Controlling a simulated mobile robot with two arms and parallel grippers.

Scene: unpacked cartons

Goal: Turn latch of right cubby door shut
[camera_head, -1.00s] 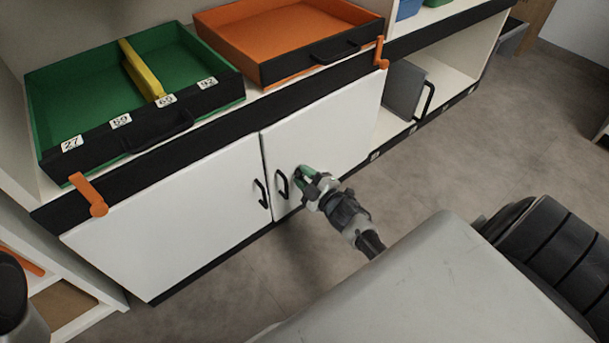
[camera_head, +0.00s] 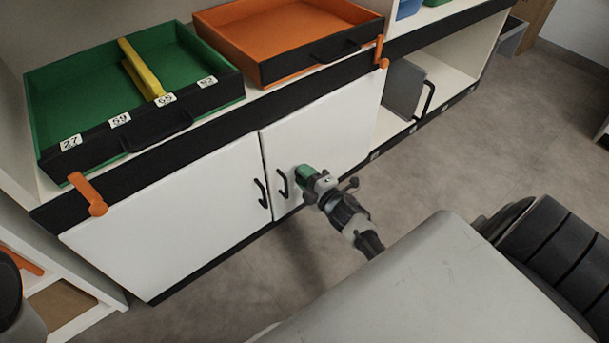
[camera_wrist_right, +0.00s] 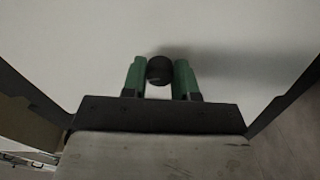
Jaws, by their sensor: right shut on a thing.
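The white right cubby door (camera_head: 325,135) is closed in its frame. Its black handle (camera_head: 282,182) sits near its left edge. An orange latch (camera_head: 382,52) hangs near the door's upper right corner, pointing down. My right gripper (camera_head: 303,174) is at the door, just right of the handle. In the right wrist view its green fingers (camera_wrist_right: 159,77) are shut on a dark rounded part (camera_wrist_right: 160,69) against the white surface. I cannot tell whether this is the handle. My left gripper is not in view.
The white left door (camera_head: 170,220) is closed, with an orange latch (camera_head: 88,194) at its upper left. A green tray (camera_head: 70,98) and an orange tray (camera_head: 285,25) stand on the shelf above. An open cubby (camera_head: 445,72) is to the right. Clear floor (camera_head: 470,140) lies in front.

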